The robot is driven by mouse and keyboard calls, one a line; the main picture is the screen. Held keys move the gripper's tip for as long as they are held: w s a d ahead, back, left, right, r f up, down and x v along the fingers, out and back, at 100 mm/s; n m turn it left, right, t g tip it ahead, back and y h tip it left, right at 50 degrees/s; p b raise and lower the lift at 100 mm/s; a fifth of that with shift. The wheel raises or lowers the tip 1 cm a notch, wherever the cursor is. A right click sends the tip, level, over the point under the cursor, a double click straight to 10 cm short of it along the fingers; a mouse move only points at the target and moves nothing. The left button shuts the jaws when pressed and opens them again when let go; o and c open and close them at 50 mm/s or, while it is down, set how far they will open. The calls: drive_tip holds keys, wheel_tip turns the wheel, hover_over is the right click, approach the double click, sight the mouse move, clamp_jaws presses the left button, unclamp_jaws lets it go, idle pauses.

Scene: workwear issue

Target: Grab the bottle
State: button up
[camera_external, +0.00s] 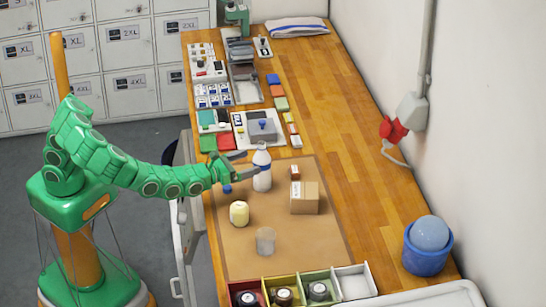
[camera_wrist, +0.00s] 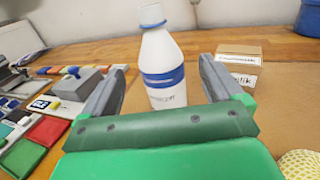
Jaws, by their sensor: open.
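A white bottle (camera_external: 262,170) with a blue band stands upright on the brown mat (camera_external: 232,258) on the wooden counter. In the wrist view my gripper (camera_wrist: 160,85) has a gap on both sides of the bottle. The bottle's lowest part is hidden behind the gripper's palm.
A cardboard box (camera_external: 304,200) with a small box behind it stands right of the bottle. A yellow object (camera_external: 239,213) and a clear cup (camera_external: 265,241) stand nearer the front. A blue tub (camera_external: 427,253) stands far right.

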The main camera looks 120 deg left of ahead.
sight(267, 162)
drive_tip(key=shift+w+a+f, duration=0.5)
drive_tip(key=shift+a, duration=0.45)
drive_tip(key=shift+w+a+f, duration=0.45)
drive_tip(key=shift+w+a, duration=0.05)
drive_tip(key=shift+a, duration=0.5)
drive_tip(key=shift+w+a+f, duration=0.5)
drive_tip(key=shift+a, duration=0.45)
drive_tip(key=shift+w+a, duration=0.35)
drive_tip(key=shift+a, duration=0.25)
drive_tip(key=c, duration=1.2)
drive_tip(key=shift+c, duration=0.2)
drive_tip(key=shift+r, duration=0.2)
